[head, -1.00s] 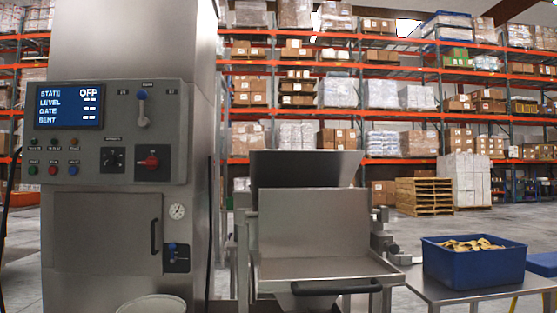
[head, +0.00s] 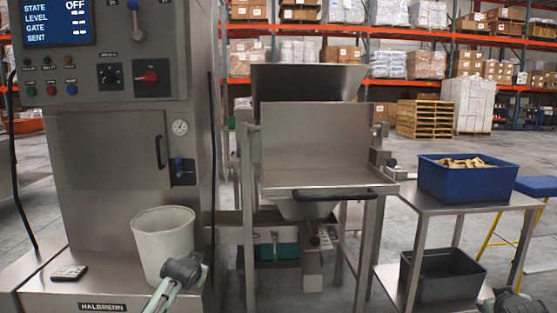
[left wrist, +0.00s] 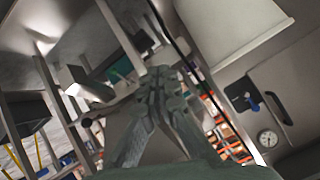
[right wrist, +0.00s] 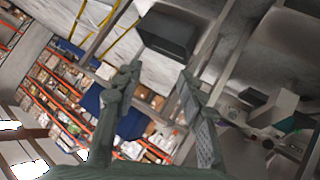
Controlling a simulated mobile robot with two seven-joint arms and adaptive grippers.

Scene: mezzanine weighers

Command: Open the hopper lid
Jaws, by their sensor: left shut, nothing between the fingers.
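The steel hopper (head: 315,133) stands in the middle of the head view. A flat steel top (head: 325,180), apparently the lid, lies level in front of its upright panel, with a black bar handle (head: 333,194) along the front edge. My left gripper (head: 187,268) is low in the head view, in front of the white bucket, left of and apart from the handle. In the left wrist view its fingertips (left wrist: 160,76) are together and empty. My right gripper (head: 508,302) barely shows at the lower right. In the right wrist view its fingers (right wrist: 158,73) are apart and empty.
A control cabinet (head: 110,150) with a white bucket (head: 163,245) on its base stands at the left. At the right, a steel table (head: 452,207) carries a blue bin (head: 470,182), with a black bin (head: 442,277) below and a yellow-legged blue stool (head: 538,186) beside it.

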